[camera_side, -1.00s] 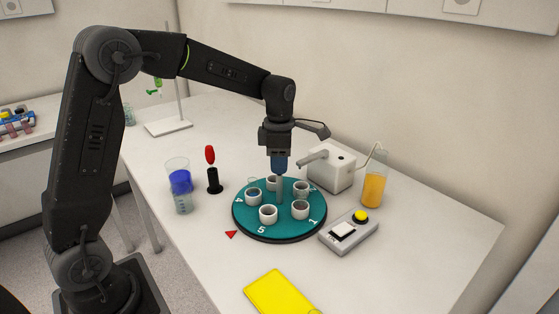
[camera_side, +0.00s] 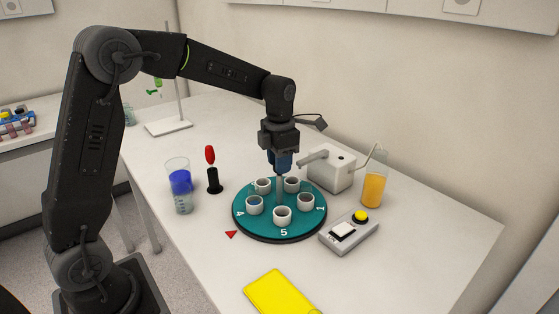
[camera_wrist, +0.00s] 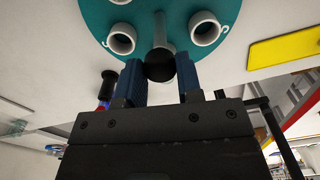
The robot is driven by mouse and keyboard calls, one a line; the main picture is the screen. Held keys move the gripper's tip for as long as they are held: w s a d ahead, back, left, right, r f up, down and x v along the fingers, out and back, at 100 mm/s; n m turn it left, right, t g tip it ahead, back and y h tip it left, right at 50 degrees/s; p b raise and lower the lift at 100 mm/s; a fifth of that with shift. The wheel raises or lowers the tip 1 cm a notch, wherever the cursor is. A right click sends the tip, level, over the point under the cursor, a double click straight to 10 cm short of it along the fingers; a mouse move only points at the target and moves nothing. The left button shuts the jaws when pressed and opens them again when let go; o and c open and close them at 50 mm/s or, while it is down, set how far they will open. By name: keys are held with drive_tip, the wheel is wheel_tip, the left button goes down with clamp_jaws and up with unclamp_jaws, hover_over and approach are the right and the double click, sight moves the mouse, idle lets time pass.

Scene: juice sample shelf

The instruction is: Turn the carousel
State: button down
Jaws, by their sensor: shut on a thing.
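The carousel is a round teal disc (camera_side: 262,226) on the table, with several white cups in a ring and white numbers at its edge. A grey post (camera_side: 278,188) rises from its middle and ends in a dark knob (camera_wrist: 160,66). My gripper (camera_side: 280,162) is above the disc's middle, its two blue fingers shut on the knob from both sides. A red triangle (camera_side: 231,234) lies on the table beside the disc's front left edge, nearer the number 4 than the 5. In the wrist view, the disc (camera_wrist: 172,14) shows only in part.
A yellow pad (camera_side: 279,292) lies in front.

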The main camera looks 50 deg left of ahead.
drive_tip(key=shift+n, duration=1.5)
drive_tip(key=c, duration=0.8)
unclamp_jaws()
drive_tip(key=shift+r, duration=0.15)
wheel_tip(320, 180, up, 14)
drive_tip(key=shift+f, duration=0.2)
